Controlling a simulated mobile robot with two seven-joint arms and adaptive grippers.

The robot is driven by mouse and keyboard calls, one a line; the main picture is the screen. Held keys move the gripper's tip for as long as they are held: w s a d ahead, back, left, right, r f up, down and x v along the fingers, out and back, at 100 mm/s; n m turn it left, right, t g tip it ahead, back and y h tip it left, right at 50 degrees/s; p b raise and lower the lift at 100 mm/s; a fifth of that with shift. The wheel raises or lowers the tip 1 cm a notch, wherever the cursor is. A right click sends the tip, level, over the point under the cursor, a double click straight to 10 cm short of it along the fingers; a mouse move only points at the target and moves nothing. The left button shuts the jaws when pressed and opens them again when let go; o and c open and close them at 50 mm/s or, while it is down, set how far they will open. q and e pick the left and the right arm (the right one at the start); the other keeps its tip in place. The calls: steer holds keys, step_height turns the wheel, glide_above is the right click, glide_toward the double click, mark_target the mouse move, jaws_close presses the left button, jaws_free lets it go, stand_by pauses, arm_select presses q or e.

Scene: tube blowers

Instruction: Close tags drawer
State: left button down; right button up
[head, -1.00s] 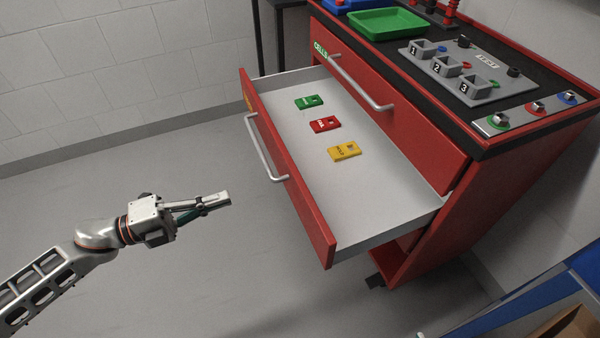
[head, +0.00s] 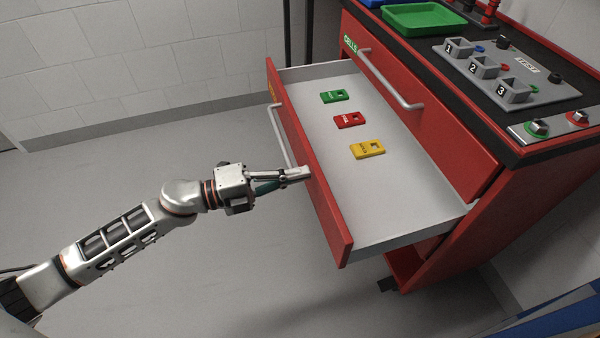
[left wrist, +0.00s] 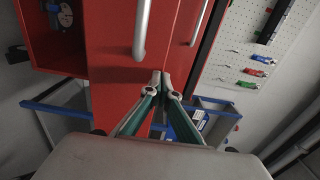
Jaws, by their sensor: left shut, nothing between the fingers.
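The tags drawer (head: 320,195) is pulled well out of the red cabinet. Three tags lie flat in it: a green tag (head: 334,96), a red tag (head: 349,120) and a yellow tag (head: 367,149). A silver bar handle (head: 281,136) is on the drawer's red front. My left gripper (head: 306,172) is shut and empty, with its tips at or very near the drawer front, below the handle in the picture; contact is unclear. In the left wrist view the fingertips (left wrist: 161,78) point at the red front beside the handle (left wrist: 142,28). My right gripper is not in view.
The closed cells drawer (head: 430,120) with its handle sits above. The cabinet top holds a green tray (head: 424,17), a grey block with numbered slots (head: 512,75) and knobs. Open grey floor (head: 130,290) lies in front. A blue edge (head: 560,318) is at lower right.

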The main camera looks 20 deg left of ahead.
arm_select(q)
steer(key=shift+w+d, duration=0.1)
steer(key=shift+d, duration=0.1)
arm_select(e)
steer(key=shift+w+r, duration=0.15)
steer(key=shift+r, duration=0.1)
arm_select(q)
steer(key=p+x, duration=0.1)
steer(key=x, duration=2.1)
steer(key=shift+w, duration=0.2)
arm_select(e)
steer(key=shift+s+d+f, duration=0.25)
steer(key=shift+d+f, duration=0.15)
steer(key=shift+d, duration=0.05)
arm_select(q)
steer(key=shift+d, duration=0.1)
